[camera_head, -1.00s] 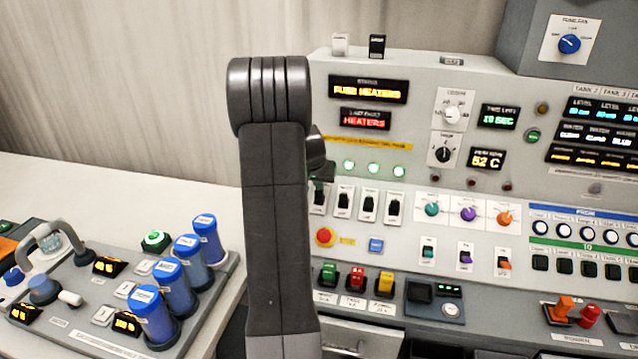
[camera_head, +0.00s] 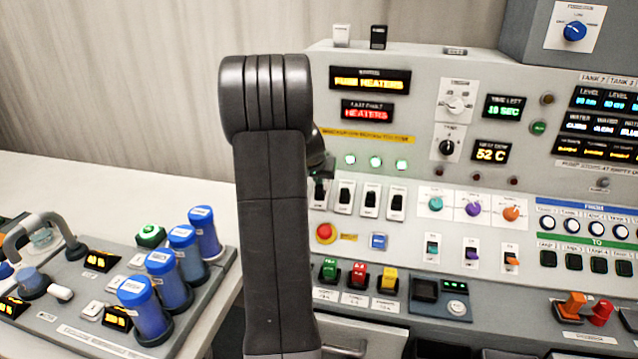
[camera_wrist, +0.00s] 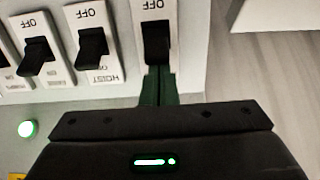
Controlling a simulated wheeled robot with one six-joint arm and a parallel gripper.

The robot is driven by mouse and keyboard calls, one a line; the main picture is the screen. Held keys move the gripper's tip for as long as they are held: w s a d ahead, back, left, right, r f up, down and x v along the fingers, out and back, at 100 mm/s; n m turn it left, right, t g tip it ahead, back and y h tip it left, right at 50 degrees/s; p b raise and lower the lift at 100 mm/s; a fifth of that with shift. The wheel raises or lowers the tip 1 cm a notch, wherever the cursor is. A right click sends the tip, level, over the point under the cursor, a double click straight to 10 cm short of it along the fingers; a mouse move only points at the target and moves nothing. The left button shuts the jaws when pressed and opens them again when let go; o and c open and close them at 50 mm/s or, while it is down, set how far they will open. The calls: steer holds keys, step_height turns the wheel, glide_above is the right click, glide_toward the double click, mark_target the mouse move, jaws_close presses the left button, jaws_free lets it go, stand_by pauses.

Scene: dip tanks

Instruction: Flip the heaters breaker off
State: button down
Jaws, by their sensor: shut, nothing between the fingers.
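A row of breakers with black rocker levers on white plates shows in both views. In the wrist view, the picture is upside down and OFF is printed on the plates. My gripper (camera_wrist: 157,75) is shut and empty, its dark green fingertips right at the lever of the end breaker (camera_wrist: 157,42). I cannot tell whether they touch. This breaker's name label is hidden by the fingers; it is the leftmost breaker (camera_head: 319,194) in the head view. The neighbouring breaker (camera_wrist: 93,42) is labelled HOIST. A red display (camera_head: 367,112) reads HEATERS.
Green lamps (camera_head: 376,162) sit above the breakers. A red button (camera_head: 326,233) and a blue button (camera_head: 379,241) lie below them. My arm hides the panel's left edge. A side console (camera_head: 75,327) with blue cylinders (camera_head: 145,308) stands at left.

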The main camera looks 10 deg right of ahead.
mark_target(318, 186)
steer(key=shift+s+f+t+b, duration=0.15)
steer(key=shift+t+b, duration=0.15)
steer(key=shift+b, duration=1.1)
steer(key=b, duration=0.4)
steer(key=shift+s+a+f+t, duration=0.1)
steer(key=shift+s+f+t, duration=0.1)
steer(key=shift+f+t, duration=0.1)
steer(key=b, duration=0.3)
steer(key=shift+s+a+f+t+h, duration=0.1)
steer(key=shift+s+t+h, duration=0.05)
steer(key=shift+t+h, duration=0.15)
steer(key=t+b, duration=0.1)
steer(key=b, duration=0.5)
steer(key=s+t+h+b, duration=0.1)
steer(key=b, duration=0.5)
steer(key=shift+s+a+f+t+b, duration=0.1)
steer(key=shift+s+a+t+b, duration=0.05)
steer(key=shift+a+t+b, duration=0.15)
steer(key=shift+s+b, duration=0.1)
steer(key=shift+b, duration=0.85)
steer(key=shift+s+b, duration=0.1)
steer(key=shift+b, duration=0.3)
steer(key=shift+r+p, duration=0.25)
steer(key=shift+p, duration=0.05)
